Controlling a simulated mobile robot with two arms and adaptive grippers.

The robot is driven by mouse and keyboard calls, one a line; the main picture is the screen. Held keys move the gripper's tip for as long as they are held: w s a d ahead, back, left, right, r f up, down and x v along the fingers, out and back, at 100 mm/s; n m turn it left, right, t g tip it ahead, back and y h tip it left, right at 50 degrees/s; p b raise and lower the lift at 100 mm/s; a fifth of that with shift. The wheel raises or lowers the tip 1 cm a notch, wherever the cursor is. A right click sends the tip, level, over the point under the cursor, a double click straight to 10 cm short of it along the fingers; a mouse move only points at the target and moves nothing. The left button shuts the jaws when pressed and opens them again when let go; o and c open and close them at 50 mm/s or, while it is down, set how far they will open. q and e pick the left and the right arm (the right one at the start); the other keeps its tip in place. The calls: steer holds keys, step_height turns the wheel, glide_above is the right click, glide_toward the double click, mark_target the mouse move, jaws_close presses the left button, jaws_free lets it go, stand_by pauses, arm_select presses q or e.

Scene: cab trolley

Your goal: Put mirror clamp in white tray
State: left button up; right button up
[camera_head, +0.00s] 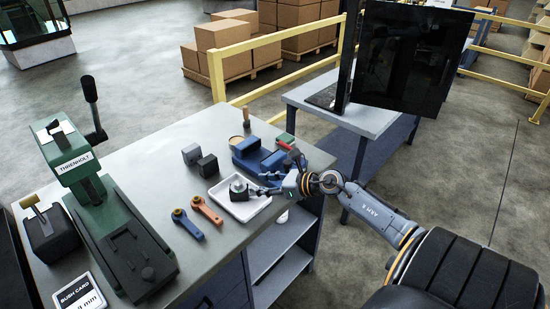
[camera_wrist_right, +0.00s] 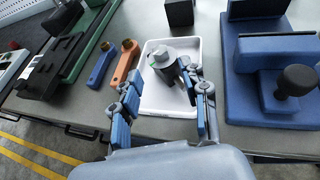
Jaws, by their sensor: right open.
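The white tray (camera_head: 258,207) lies on the grey workbench. A grey rounded part with a green mark, which looks like the mirror clamp (camera_head: 238,187), sits inside the tray; it also shows in the right wrist view (camera_wrist_right: 164,62). My right gripper (camera_head: 263,183) reaches over the tray from the right. In the wrist view the right gripper (camera_wrist_right: 160,80) is open, its fingers spread on the near side of the clamp. Whether the right finger touches the clamp I cannot tell. My left gripper is not in view.
A blue vise (camera_head: 257,158) stands behind the tray. Grey and black blocks (camera_head: 207,166) stand behind it to the left. Blue (camera_head: 187,224) and orange (camera_head: 207,210) handles lie left of it. A green press (camera_head: 110,225) fills the bench's left side.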

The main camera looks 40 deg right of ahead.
steer(key=shift+b+v, duration=0.5)
steer(key=shift+v, duration=1.95)
